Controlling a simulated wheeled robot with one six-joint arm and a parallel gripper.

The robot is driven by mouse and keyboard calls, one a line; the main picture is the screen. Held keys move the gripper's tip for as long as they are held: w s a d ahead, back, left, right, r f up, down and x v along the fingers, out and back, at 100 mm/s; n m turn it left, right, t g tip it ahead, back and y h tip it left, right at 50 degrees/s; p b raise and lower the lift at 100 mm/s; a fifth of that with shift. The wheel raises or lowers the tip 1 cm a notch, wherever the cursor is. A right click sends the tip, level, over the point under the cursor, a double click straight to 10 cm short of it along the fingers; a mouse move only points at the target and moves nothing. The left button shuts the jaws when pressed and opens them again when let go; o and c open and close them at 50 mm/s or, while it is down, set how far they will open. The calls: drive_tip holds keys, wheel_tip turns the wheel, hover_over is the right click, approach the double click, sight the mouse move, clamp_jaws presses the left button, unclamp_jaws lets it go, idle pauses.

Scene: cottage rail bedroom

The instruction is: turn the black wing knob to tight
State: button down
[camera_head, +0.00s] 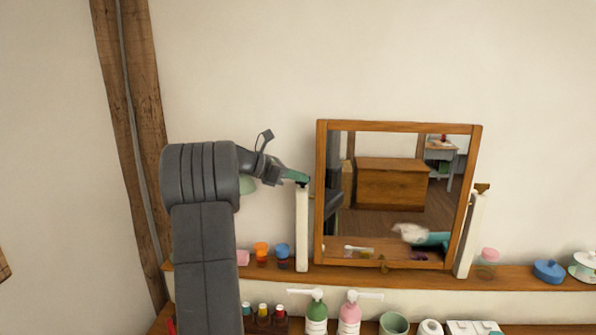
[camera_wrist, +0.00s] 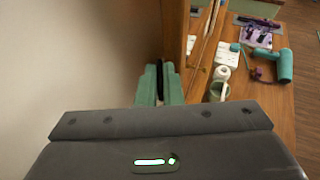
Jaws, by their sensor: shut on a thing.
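My gripper (camera_head: 299,178) reaches in from the left to the top of the left white post of a wood-framed tilting mirror (camera_head: 321,190). Its green fingers are shut on the black wing knob (camera_head: 304,184), which shows only as a small dark bit at the post top. In the wrist view the green fingertips (camera_wrist: 160,86) stand upright with the dark knob (camera_wrist: 161,76) between them. Most of the knob is hidden by the fingers, so I cannot tell its angle. A brown knob (camera_head: 482,187) sits on the right white post (camera_head: 470,235).
The mirror stands on a wooden shelf (camera_head: 520,275) against the wall. Small orange (camera_head: 261,248) and blue (camera_head: 282,250) jars stand left of the left post. Green (camera_head: 316,310) and pink (camera_head: 349,312) pump bottles stand below. Wall space above the mirror is free.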

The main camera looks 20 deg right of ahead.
drive_tip(key=shift+w+r+m+g+p, duration=0.15)
drive_tip(key=shift+m+g+p, duration=0.5)
drive_tip(key=shift+p, duration=0.6)
drive_tip(key=shift+w+r+m+g+p, duration=0.15)
drive_tip(key=shift+m+g+p, duration=0.5)
drive_tip(key=shift+p, duration=0.6)
drive_tip(key=shift+s+f+m+g+y+p, duration=0.1)
drive_tip(key=shift+f+m+g+y+p, duration=0.2)
drive_tip(key=shift+m+g+p, duration=0.35)
drive_tip(key=c, duration=1.6)
unclamp_jaws()
drive_tip(key=b+v, duration=0.2)
drive_tip(key=v, duration=1.1)
drive_tip(key=shift+w+a+r, duration=0.15)
drive_tip(key=shift+w+a, duration=0.1)
drive_tip(key=shift+a, duration=0.05)
drive_tip(key=shift+o, duration=0.3)
